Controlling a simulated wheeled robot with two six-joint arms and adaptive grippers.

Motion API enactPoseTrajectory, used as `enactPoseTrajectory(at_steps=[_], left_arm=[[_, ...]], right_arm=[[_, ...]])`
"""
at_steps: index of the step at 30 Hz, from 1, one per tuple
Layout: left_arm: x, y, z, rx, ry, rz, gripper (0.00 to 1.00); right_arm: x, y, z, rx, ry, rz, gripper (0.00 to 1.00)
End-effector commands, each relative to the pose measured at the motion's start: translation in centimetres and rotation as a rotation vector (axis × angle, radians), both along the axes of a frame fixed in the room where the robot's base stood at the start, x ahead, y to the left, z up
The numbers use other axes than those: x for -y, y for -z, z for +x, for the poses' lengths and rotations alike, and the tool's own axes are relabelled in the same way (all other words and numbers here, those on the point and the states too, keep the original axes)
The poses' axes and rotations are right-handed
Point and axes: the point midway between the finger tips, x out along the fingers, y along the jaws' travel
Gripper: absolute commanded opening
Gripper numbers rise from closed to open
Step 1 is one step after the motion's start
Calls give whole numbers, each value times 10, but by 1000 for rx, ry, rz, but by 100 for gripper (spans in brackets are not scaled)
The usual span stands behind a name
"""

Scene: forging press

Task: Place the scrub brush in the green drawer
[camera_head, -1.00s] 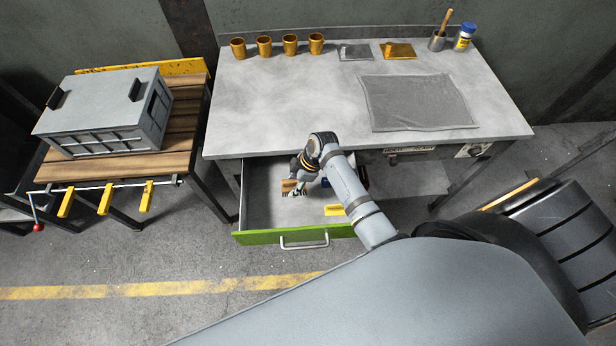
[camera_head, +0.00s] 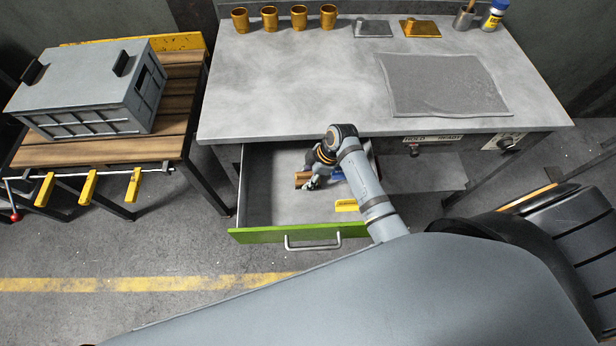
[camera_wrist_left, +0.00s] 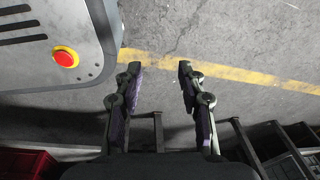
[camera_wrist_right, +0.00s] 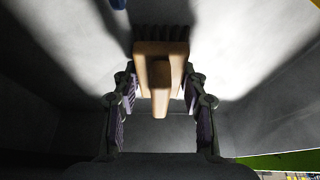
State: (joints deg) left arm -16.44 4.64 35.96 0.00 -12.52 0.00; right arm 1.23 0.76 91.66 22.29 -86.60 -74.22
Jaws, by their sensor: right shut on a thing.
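The green drawer (camera_head: 262,236) stands open below the workbench, with its grey inside showing. The scrub brush (camera_head: 302,178), with a brown wooden body and dark bristles, is inside the drawer's outline toward the back. My right gripper (camera_head: 314,183) is at the brush, shut on it. In the right wrist view the brush (camera_wrist_right: 161,72) sits between the two fingers, bristles pointing away; whether it touches the drawer floor is unclear. My left gripper (camera_wrist_left: 160,85) is open and empty over the floor; it is not visible in the head view.
A yellow item (camera_head: 346,205) and a blue item (camera_head: 338,174) lie in the drawer near my right arm. The workbench (camera_head: 290,90) holds cups, trays and a grey mat (camera_head: 445,85). A wooden table (camera_head: 95,151) with a grey crate (camera_head: 90,92) stands left.

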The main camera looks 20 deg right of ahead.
Motion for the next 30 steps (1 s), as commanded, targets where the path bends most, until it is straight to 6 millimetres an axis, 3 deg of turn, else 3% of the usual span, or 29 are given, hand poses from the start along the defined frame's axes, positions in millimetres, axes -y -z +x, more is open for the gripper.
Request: enactPoseTrajectory(at_steps=[6, 7, 12, 23, 30], left_arm=[[0, 0, -8, -11, -1, -1, 40], [1, 0, -11, -16, 0, -1, 40], [1, 1, -21, -31, -1, -1, 40], [1, -1, -17, -25, -2, -1, 40], [1, -7, -13, -19, -1, -2, 40]], right_arm=[[0, 2, 0, 1, 0, 0, 8], [0, 2, 0, 1, 0, 0, 46], [0, 2, 0, 1, 0, 0, 65], [2, -5, 0, 2, 1, -1, 65], [22, -55, -4, 5, 0, -5, 65]])
